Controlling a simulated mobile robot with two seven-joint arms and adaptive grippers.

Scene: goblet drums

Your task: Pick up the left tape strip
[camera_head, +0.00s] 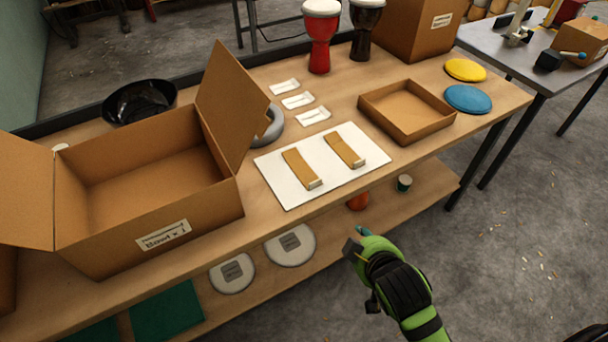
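The left tape strip (299,165) is a tan strip with a pale end. It lies flat on a white board (276,180) on the workbench. The right tape strip (343,147) looks alike and lies beside it on the same board, apart from it. My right gripper (356,241) is in front of the bench's front edge, below and to the right of the board, touching neither strip. Its fingers are small and seen at an angle, so I cannot tell whether they are open. My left gripper is out of view.
An open cardboard box (150,225) stands left of the board, its raised flap close to it. A shallow cardboard tray (412,136) sits to the right. Three small white packets (298,101) lie behind. Goblet drums (319,45) stand at the back. A lower shelf (335,265) runs beneath.

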